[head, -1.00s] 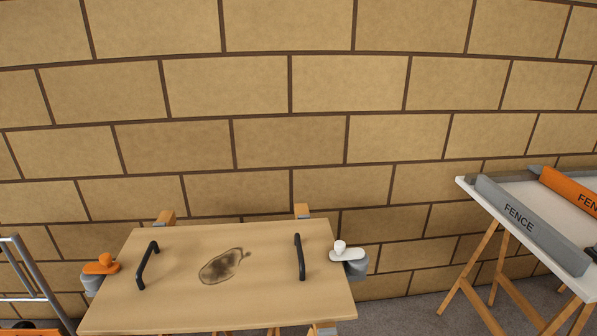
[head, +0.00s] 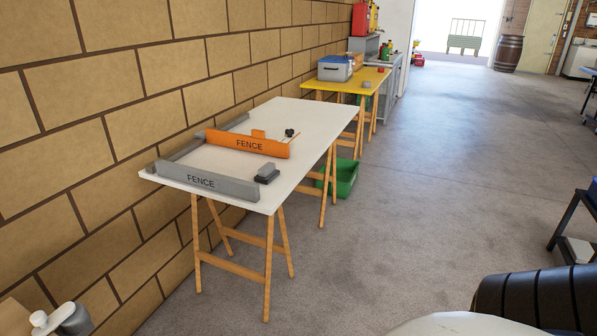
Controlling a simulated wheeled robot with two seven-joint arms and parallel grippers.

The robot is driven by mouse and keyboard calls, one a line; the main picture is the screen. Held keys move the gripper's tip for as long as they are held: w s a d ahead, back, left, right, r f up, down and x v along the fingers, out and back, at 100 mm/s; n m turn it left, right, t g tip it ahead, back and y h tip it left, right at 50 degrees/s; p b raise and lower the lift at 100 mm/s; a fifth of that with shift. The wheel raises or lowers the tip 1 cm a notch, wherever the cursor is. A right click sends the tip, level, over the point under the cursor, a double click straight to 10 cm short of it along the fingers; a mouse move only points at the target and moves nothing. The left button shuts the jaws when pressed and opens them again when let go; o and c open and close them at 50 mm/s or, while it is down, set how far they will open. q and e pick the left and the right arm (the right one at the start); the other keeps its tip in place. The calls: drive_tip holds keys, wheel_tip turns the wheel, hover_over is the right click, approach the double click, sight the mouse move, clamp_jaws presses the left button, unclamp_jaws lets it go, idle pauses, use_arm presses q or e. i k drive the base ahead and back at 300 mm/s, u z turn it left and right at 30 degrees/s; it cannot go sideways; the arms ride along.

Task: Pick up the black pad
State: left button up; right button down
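A grey block with a dark, near-black base (head: 267,173) lies on the white trestle table (head: 215,160), by the right end of the grey fence. A small black object (head: 290,132) sits farther back on the same table, just behind the right end of the orange fence. I cannot tell for certain which of these, if either, is the black pad. Neither of my grippers is in view.
The grey fence (head: 205,181) and orange fence (head: 247,143) stand on the white table. A yellow table (head: 345,81) with a grey-blue box (head: 335,68) is behind, and a green crate (head: 342,178) sits on the floor. Open concrete floor (head: 430,170) lies to the right.

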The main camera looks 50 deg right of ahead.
sight(266, 174)
drive_tip(key=z, duration=2.1)
drive_tip(key=i, duration=1.2)
drive_tip(key=z, duration=0.15)
